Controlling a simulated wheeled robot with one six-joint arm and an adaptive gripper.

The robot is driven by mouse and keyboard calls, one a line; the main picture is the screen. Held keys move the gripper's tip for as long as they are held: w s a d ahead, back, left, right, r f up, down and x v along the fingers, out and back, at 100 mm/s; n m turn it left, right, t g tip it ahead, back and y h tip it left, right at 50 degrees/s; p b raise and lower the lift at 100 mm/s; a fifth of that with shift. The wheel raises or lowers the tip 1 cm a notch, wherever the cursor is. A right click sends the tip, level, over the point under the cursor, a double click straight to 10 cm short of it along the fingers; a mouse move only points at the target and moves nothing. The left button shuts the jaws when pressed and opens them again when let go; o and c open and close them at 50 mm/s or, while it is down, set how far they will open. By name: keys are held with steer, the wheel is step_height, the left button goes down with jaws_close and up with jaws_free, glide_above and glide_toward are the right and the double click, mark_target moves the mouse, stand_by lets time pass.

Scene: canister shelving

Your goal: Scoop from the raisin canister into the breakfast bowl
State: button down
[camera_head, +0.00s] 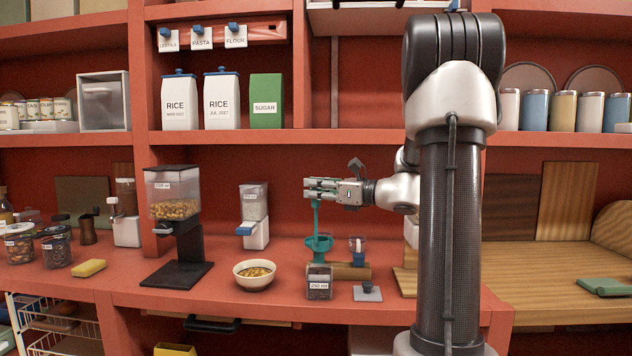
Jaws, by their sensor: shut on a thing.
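My gripper (308,189) is shut on the upright handle of a teal scoop (317,215). The scoop's wide lower end hangs just above or at the mouth of a small clear canister (319,286) with dark contents, likely the raisins. I cannot read its label clearly or tell whether the scoop touches it or holds anything. A grey square lid (367,293) with a blue knob lies to the canister's right. The cream breakfast bowl (254,285), with yellow-brown food in it, stands on the counter left of the canister.
A cereal dispenser (172,195) on a black base stands left of the bowl, and a smaller white dispenser (253,215) behind it. Dark jars (56,248) and a yellow sponge (89,268) are far left.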

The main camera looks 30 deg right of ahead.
mark_target(316, 243)
steer(key=shift+f, duration=6.05)
steer(key=shift+r, duration=5.1)
